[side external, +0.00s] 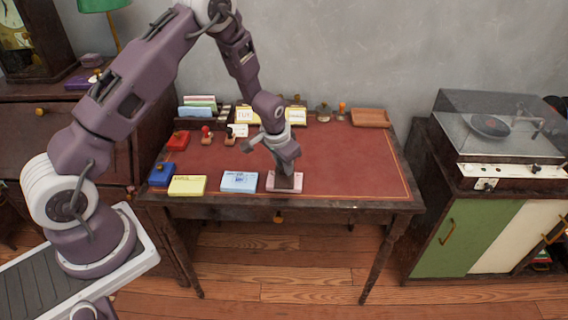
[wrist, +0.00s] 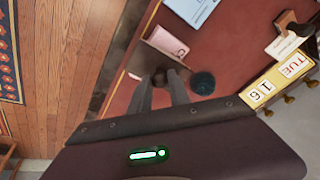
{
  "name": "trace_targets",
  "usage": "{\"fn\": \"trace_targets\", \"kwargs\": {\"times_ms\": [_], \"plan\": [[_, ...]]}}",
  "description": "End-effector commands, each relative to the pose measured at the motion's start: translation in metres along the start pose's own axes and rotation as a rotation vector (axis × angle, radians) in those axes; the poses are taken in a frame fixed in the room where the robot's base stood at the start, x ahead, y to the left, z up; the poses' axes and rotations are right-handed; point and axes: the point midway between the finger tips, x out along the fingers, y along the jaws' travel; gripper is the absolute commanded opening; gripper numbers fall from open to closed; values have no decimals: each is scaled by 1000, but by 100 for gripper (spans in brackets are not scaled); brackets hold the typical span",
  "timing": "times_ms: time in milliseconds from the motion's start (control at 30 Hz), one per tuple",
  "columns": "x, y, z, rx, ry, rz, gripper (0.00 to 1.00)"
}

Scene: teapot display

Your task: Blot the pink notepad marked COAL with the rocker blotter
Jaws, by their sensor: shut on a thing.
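The pink notepad (side external: 271,188) lies near the front edge of the desk, right of the blue notepad (side external: 239,182). In the wrist view the pink notepad (wrist: 166,40) is partly covered, and only a letter like C shows. My gripper (side external: 285,173) points down over it, shut on the rocker blotter (side external: 285,183), a dark brown piece. In the wrist view my gripper's fingers (wrist: 159,82) close around the blotter's dark knob, and the grey-brown blotter (wrist: 148,58) overlaps the pad. I cannot tell if the blotter presses on the paper.
A yellow notepad (side external: 187,186) and a blue box (side external: 162,174) lie to the left. Stamps (side external: 207,135), a red pad (side external: 178,141), a card rack (side external: 197,107) and a wooden tray (side external: 369,118) stand further back. The desk's right side (side external: 360,165) is clear.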

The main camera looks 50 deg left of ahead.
Motion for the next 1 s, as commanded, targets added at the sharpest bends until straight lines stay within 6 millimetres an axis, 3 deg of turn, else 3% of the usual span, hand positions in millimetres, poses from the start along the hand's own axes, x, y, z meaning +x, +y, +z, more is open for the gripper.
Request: {"fn": "trace_targets", "kwargs": {"times_ms": [1000], "plan": [[9,-18,-15,-36,-224,217,0]]}}
